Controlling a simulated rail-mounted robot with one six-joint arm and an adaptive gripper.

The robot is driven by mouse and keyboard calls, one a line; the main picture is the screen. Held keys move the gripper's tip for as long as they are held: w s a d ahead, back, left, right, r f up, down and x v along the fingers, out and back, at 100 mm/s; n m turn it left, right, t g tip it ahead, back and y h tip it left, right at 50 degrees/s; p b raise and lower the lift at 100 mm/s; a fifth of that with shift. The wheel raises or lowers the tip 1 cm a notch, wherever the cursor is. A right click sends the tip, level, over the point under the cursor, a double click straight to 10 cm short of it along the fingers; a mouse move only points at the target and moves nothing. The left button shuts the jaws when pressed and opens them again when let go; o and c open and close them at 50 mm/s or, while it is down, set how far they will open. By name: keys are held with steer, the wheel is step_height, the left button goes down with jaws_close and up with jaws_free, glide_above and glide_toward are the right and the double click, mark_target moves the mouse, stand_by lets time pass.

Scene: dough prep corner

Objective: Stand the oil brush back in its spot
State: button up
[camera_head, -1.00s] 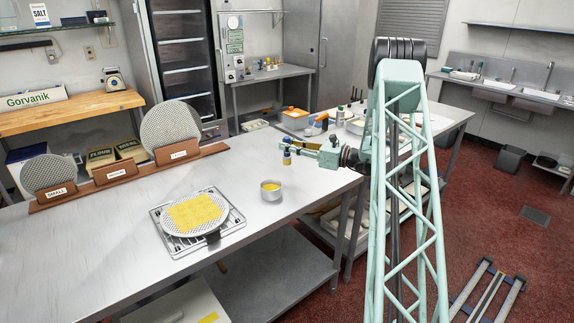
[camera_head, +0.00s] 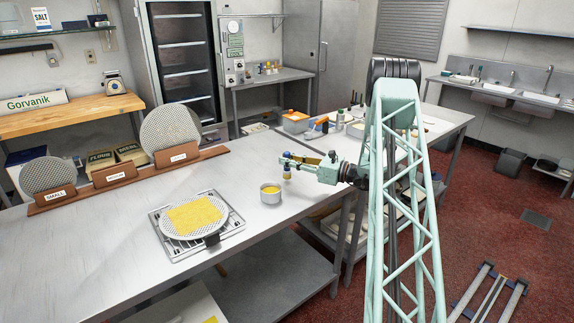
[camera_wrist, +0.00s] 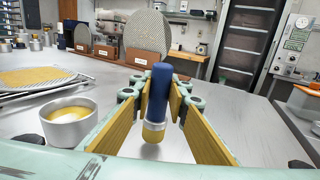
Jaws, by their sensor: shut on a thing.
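My gripper (camera_head: 303,164) is over the right part of the steel table, just right of the small metal oil pot (camera_head: 271,190). It is shut on the oil brush (camera_wrist: 160,88), which has a dark blue handle and a pale yellow lower end. In the wrist view the brush stands upright between the fingers, lower end down. It also shows below the fingertips in the head view (camera_head: 287,173). The pot holds yellow oil and shows at left in the wrist view (camera_wrist: 68,125), apart from the brush. Whether the brush touches the table I cannot tell.
A round screen with a yellow patch (camera_head: 195,215) sits on a wire rack (camera_head: 168,243) left of the pot. A brown stand (camera_head: 118,177) with labelled slots holds round screens at the back. Bottles and an orange-topped box (camera_head: 295,117) are behind my gripper. The table's middle is clear.

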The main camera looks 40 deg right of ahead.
steer(key=shift+f, duration=0.75)
steer(key=shift+f, duration=0.15)
steer(key=o, duration=0.8)
steer(key=shift+o, duration=0.2)
steer(key=shift+r, duration=0.2)
steer(key=shift+p+v, duration=0.45)
steer(key=shift+v, duration=5.5)
steer(key=shift+d, duration=0.1)
